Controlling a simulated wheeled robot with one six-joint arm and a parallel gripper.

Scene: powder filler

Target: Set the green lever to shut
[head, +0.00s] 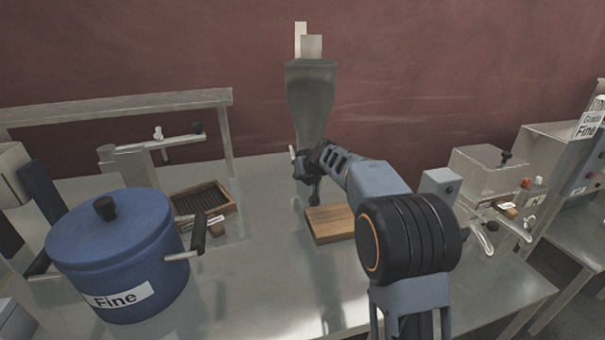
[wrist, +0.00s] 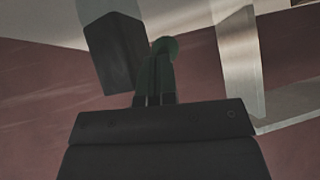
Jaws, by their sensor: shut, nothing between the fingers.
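A green rounded knob (wrist: 166,46), which looks like the green lever's end, shows in the wrist view right at the tips of my gripper (wrist: 156,68). The fingers are together with nothing held between them. I cannot tell whether they touch the knob. In the head view my gripper (head: 304,166) is at the lower end of the grey hopper (head: 311,95), above the table. My arm and gripper hide most of what is there, so the lever's angle cannot be read. A pale, small rod end (head: 292,152) shows just left of the gripper.
A blue pot labelled Fine (head: 110,250) stands at the left, with a dark slotted tray (head: 203,199) behind it. A wooden block (head: 330,224) lies below my gripper. Machines (head: 490,172) stand at the right.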

